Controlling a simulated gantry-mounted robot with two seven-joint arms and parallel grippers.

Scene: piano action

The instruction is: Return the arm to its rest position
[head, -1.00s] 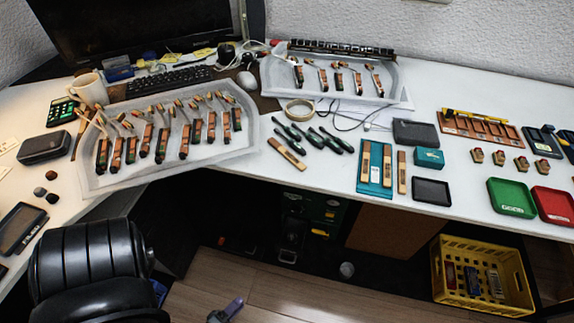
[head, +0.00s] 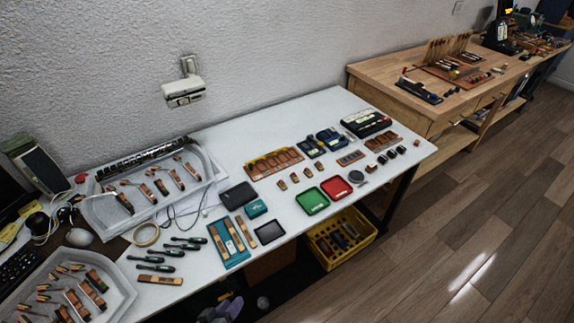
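Part of my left gripper (head: 222,307) shows at the bottom edge, low in front of the white workbench (head: 330,118) and apart from the things on it. It is small, dark and cut off by the frame, so I cannot tell whether its fingers are open or shut. I see nothing clearly held in it. My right gripper is not in view.
Two clear trays of piano action parts, the far one (head: 205,158) and the near one (head: 118,292), lie at left. Screwdrivers (head: 157,268), a green tray (head: 312,201) and a red tray (head: 336,188) lie on the bench. A yellow crate (head: 340,240) stands below. Floor at right is clear.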

